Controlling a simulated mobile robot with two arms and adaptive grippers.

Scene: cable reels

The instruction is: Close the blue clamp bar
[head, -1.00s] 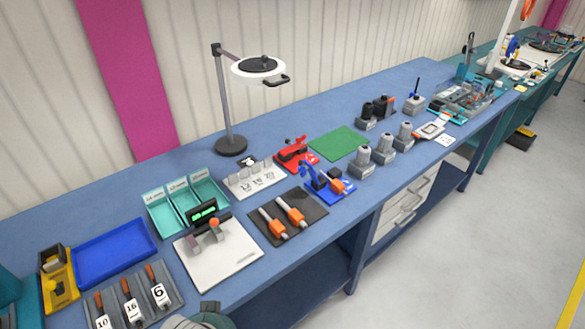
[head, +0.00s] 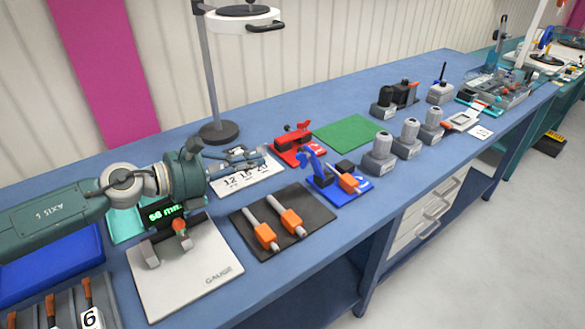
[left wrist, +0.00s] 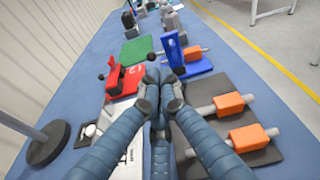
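The blue clamp (head: 328,187) sits on the bench. Its blue bar (head: 311,163) stands raised and tilted above the base. An orange-sleeved piece (head: 350,182) lies at the base. In the left wrist view the raised bar (left wrist: 173,49) stands just beyond my fingertips, with no contact that I can make out. My right gripper is not in view.
A red clamp (head: 297,143) stands behind the blue one. A dark mat (head: 253,242) with orange-sleeved pieces lies in front left. The lamp stand (head: 219,132) is behind. Grey posts (head: 380,154) stand to the right. The green mat (head: 349,134) is bare.

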